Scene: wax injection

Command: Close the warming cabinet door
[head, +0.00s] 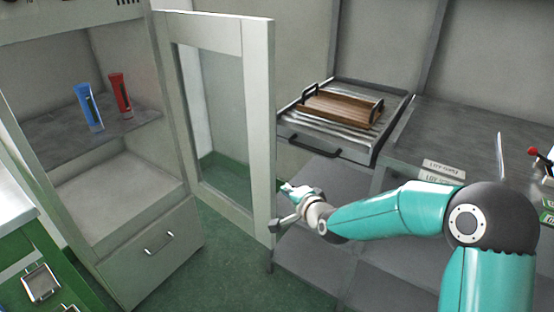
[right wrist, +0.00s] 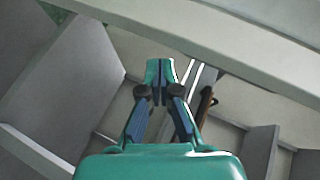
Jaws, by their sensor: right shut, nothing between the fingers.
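The warming cabinet (head: 150,250) stands at the left in the head view, with its interior exposed. Its pale framed glass door (head: 258,120) stands wide open, swung out towards the right. My right gripper (head: 288,190) is beside the free edge of the door, at its lower half, on the right-hand side. It is shut and empty. Whether it touches the door I cannot tell, as the door edge hides part of it. In the right wrist view the closed fingers (right wrist: 160,72) show in the middle, below a pale beam. My left gripper is not in view.
A blue tube (head: 88,107) and a red tube (head: 121,95) stand on the cabinet shelf. Green floor (head: 215,270) lies clear before the cabinet.

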